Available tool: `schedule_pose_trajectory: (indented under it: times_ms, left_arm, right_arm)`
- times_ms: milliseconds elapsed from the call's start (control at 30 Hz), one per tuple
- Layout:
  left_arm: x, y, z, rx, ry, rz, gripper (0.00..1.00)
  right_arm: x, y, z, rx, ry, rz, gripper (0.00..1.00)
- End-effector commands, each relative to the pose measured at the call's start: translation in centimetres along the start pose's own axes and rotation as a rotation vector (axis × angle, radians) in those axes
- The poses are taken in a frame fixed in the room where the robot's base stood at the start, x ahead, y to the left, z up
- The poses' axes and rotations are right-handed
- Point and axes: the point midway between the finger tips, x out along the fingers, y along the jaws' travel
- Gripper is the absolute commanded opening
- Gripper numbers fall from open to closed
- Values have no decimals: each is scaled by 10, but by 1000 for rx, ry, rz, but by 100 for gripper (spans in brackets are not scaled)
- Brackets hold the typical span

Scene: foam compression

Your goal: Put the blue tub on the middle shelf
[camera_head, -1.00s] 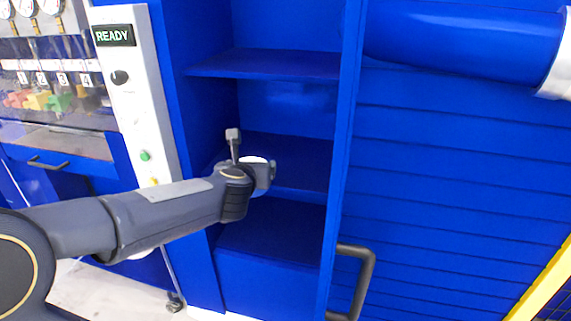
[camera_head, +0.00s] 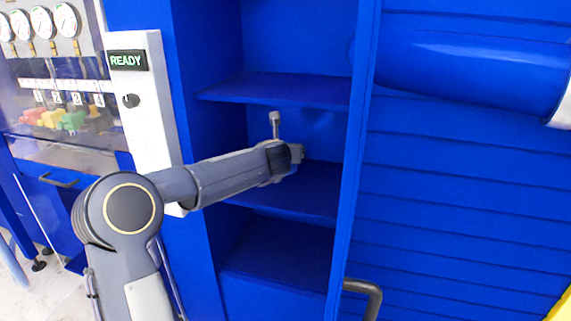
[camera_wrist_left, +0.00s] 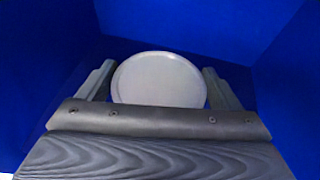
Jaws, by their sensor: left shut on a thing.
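My left gripper (camera_head: 297,153) reaches into the blue shelf unit, between the upper board and the middle shelf (camera_head: 310,192). In the left wrist view, the gripper (camera_wrist_left: 158,76) has one finger on each side of a round pale grey lid (camera_wrist_left: 160,82), the top of the tub it is shut on. The tub's sides are hidden below the lid and behind the gripper. In the head view my wrist covers nearly all of the tub, so I cannot tell whether its base touches the middle shelf. My right gripper is not in view.
The upper board (camera_head: 280,88) lies above my gripper. The unit's right upright (camera_head: 357,150) stands close to the right of it. The lower compartment (camera_head: 280,255) looks empty. A white panel with a READY display (camera_head: 128,61) stands left. A dark handle (camera_head: 365,290) is at lower right.

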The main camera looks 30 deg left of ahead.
Motion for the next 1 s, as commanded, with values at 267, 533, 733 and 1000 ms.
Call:
schedule_pose_trajectory:
  times_ms: [267, 533, 733, 1000]
  left_arm:
    - [30, -5, -8, 1, -2, 0, 52]
    - [41, -5, -40, 2, 1, -1, 52]
    - [50, -6, -54, 0, -2, -2, 52]
    - [51, -6, -57, 0, 1, -1, 94]
  right_arm:
    - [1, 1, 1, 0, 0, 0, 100]
    - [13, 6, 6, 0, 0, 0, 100]
    - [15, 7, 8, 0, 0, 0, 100]
    - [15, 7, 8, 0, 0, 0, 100]
